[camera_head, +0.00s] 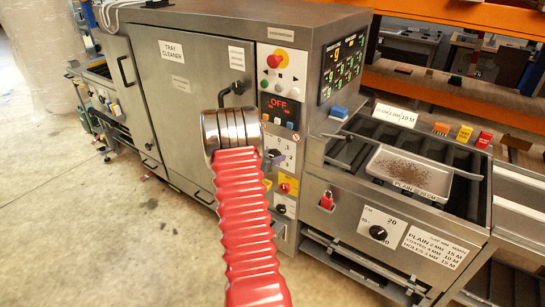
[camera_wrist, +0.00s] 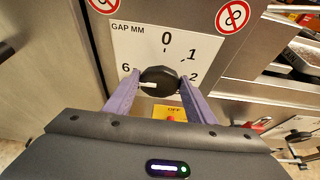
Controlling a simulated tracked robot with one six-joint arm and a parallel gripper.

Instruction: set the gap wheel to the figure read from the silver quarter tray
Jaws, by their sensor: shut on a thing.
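The gap wheel (camera_wrist: 158,76) is a black knob on a white plate marked GAP MM (camera_wrist: 128,42), with 0, 1, 2 and 6 visible around it. Its white pointer mark faces left, a little below the 6. My gripper (camera_wrist: 160,82) has its purple fingers shut on the knob from both sides. In the head view my arm hides most of the wheel; part of its plate (camera_head: 289,153) shows. A silver tray (camera_head: 459,172) with brown crumbs lies on the right-hand deck.
Another dial (camera_head: 378,232) sits on the lower right panel. The red OFF display (camera_head: 279,104) is above the gap wheel. Open floor lies at left.

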